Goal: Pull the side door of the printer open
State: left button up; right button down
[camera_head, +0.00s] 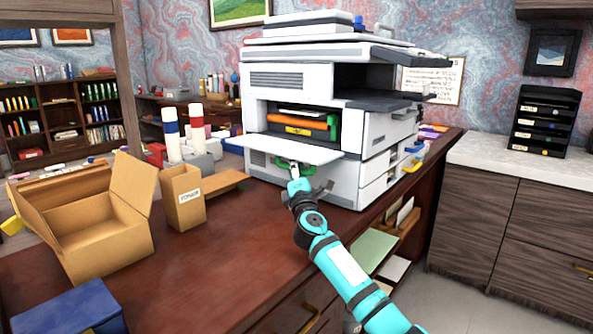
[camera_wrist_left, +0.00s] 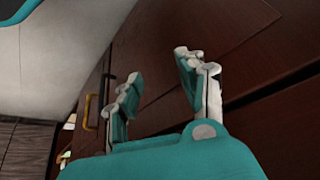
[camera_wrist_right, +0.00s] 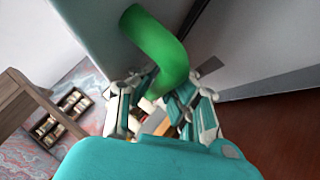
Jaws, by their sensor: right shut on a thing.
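The white printer (camera_head: 375,120) stands on the brown desk. Its door (camera_head: 290,149) is a white panel swung down and out, and the opening above it shows orange and green parts (camera_head: 304,123). A green handle (camera_head: 258,158) sits at the door's outer edge. My right gripper (camera_head: 294,174) is at this handle. In the right wrist view the curved green handle (camera_wrist_right: 160,48) runs between the fingers of my right gripper (camera_wrist_right: 163,98), which is shut on it. My left gripper (camera_wrist_left: 158,78) shows only in its wrist view, open and empty, before brown drawer fronts.
An open cardboard box (camera_head: 105,240) and a small carton (camera_head: 183,197) stand on the desk left of the printer. A blue box (camera_head: 68,308) is at the near left. The desk (camera_head: 225,270) is bare in front.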

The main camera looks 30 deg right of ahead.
jog(key=shift+w+a+f, duration=0.1)
jog(key=shift+a+f, duration=0.35)
jog(key=shift+a, duration=0.05)
jog(key=c, duration=1.6)
grip_release()
jog(key=shift+c, duration=0.2)
jog(key=o, duration=0.4)
jog(key=shift+s+a+r, duration=0.1)
jog(key=shift+s+r, duration=0.1)
jog(key=shift+r, duration=0.1)
jog(key=shift+c, duration=0.2)
jog(key=shift+d, duration=0.2)
jog(key=v, duration=1.2)
jog(key=shift+f, duration=0.1)
